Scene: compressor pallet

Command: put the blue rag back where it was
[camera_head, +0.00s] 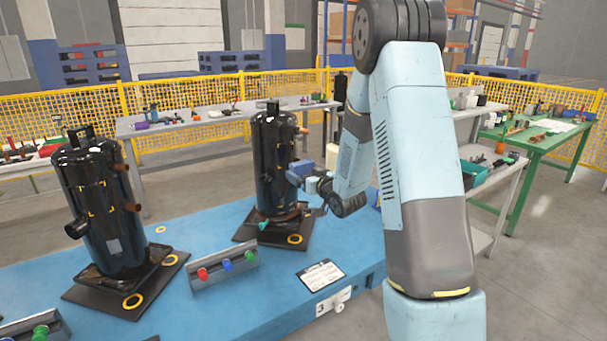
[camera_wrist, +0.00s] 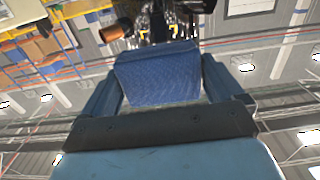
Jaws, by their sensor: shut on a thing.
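The blue rag (camera_wrist: 158,84) shows in the wrist view as a textured dark blue cloth between my two fingers. My gripper (camera_wrist: 160,72) is shut on it. In the head view my gripper (camera_head: 308,178) is beside the right side of the farther black compressor (camera_head: 272,165), above the blue pallet surface (camera_head: 345,235). The compressor's dark body and a copper stub (camera_wrist: 115,33) also show at the top of the wrist view. I cannot tell whether the rag touches the compressor.
A nearer black compressor (camera_head: 100,215) stands at left. A rack with red, blue and green caps (camera_head: 222,268) and a label card (camera_head: 320,274) lie in front. Grey benches (camera_head: 215,122) and a green table (camera_head: 535,137) stand behind, before a yellow fence (camera_head: 60,105).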

